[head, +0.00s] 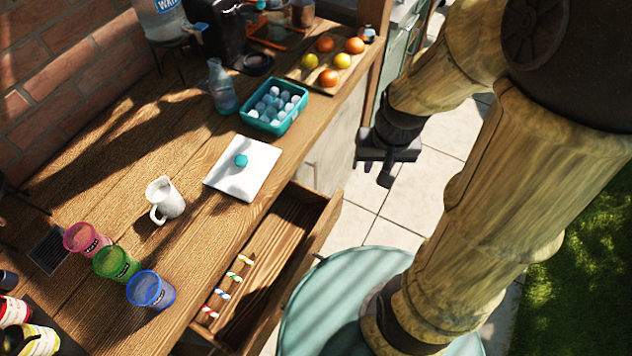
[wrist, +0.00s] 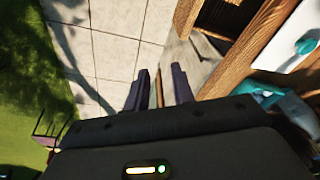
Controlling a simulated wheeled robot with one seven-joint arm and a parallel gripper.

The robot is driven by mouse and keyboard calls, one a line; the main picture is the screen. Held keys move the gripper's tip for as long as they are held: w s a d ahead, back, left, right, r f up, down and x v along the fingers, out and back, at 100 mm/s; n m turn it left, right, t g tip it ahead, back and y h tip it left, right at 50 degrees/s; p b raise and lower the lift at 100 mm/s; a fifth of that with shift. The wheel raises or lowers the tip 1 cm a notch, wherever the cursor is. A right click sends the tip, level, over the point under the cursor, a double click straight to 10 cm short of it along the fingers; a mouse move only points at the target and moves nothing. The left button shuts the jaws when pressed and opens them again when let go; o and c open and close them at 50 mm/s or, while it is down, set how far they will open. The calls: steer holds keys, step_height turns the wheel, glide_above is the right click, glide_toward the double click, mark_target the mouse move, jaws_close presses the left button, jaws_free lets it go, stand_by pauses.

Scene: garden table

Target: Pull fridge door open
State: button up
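My gripper (head: 376,174) hangs over the paved floor to the right of the counter, and its two fingers are apart. In the wrist view the fingers (wrist: 160,72) are also spread, and nothing is clearly held between them. A pale grey panel (head: 342,140) under the counter's front edge, beyond the open drawer, looks like the fridge door. It appears closed, and my gripper is apart from it, to its right. Part of a pale grey surface also shows beside the right finger in the wrist view (wrist: 188,62). I cannot make out a handle.
An open wooden drawer (head: 322,222) with several striped candies juts out from the counter (head: 110,130). A teal crate of balls (head: 270,122), a tray of fruit (head: 345,75), a white board (head: 222,172) and cups stand on top. The paving (head: 445,165) is clear beside my gripper.

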mark_target(316, 182)
steer(key=w+d+f+m+t+y+b, duration=0.1)
steer(key=w+f+m+y+b, duration=0.2)
steer(key=f, duration=0.9)
steer(key=w+d+f+m+t+y+b, duration=0.2)
steer(key=w+f+m+y+b, duration=0.1)
steer(key=f+m+y, duration=0.5)
steer(key=w+d+f+m+t+y+b, duration=0.2)
steer(key=w+f+m+y+b, duration=0.2)
steer(key=f+m, duration=0.6)
step_height(316, 182, down, 6)
steer(key=shift+w+r+m+y, duration=0.2)
steer(key=shift+w+m+y, duration=0.1)
steer(key=shift+w+y, duration=0.4)
steer(key=p+x, duration=0.2)
steer(key=x, duration=1.5)
steer(key=shift+a, duration=0.3)
steer(key=shift+w, duration=0.1)
jaws_close()
